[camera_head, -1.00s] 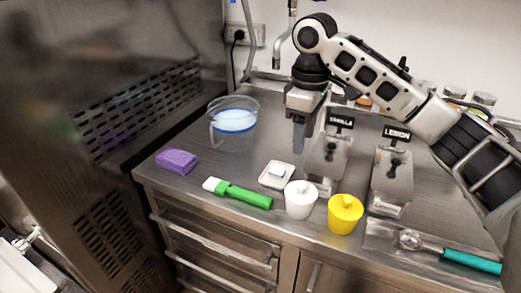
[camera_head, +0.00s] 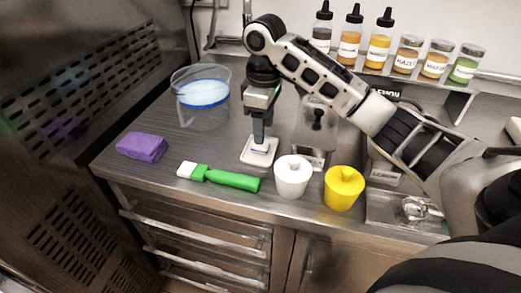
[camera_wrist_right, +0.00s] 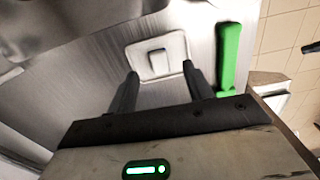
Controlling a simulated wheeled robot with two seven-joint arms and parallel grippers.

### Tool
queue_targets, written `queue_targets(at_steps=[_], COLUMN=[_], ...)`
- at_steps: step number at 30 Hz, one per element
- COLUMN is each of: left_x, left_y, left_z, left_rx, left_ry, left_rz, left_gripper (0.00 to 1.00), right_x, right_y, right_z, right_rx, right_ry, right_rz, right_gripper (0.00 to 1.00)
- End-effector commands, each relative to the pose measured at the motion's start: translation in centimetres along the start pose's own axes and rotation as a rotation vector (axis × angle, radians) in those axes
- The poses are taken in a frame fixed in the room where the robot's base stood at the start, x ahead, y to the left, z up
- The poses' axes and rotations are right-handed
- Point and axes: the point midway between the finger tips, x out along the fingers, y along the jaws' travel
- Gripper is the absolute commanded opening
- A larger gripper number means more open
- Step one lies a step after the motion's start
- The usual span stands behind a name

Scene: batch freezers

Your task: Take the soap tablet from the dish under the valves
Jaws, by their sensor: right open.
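The small white square dish (camera_head: 259,157) sits on the steel counter, in front of the jug and beside the green-handled brush. The wrist view shows the dish (camera_wrist_right: 174,69) with the pale, blue-edged soap tablet (camera_wrist_right: 157,57) lying in it. My right gripper (camera_head: 260,143) is over the dish in the head view and hides most of the tablet there. In the wrist view my right gripper (camera_wrist_right: 160,80) is open, its two fingers either side of the dish's near part and nothing between them. I cannot tell how high the fingertips are. My left gripper is not in view.
A purple sponge (camera_head: 142,147) lies left, with a water jug (camera_head: 203,97) behind. Bottles and jars line the back shelf.

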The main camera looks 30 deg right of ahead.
Motion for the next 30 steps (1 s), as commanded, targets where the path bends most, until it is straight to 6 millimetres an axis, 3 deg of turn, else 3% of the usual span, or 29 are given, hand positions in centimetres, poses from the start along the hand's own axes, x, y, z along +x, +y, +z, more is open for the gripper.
queue_targets(at_steps=[9,18,19,24,30], left_x=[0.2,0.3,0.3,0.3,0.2], left_y=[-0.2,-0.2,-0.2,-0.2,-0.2], left_z=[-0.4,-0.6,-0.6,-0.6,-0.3], left_rx=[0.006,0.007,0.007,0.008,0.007], left_ry=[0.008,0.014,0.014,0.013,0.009], left_rz=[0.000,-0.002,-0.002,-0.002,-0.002], left_gripper=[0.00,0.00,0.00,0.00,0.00], right_x=[4.4,5.0,5.0,5.0,5.0], right_y=[0.2,0.2,0.2,0.2,0.2], right_z=[0.0,0.0,0.0,0.0,0.0], right_rx=[0.001,0.000,0.000,0.000,0.000], right_ry=[-0.003,0.000,0.000,0.000,0.000], right_rz=[-0.002,-0.001,-0.001,-0.001,-0.001], right_gripper=[0.51,0.51,0.48,0.03,0.03])
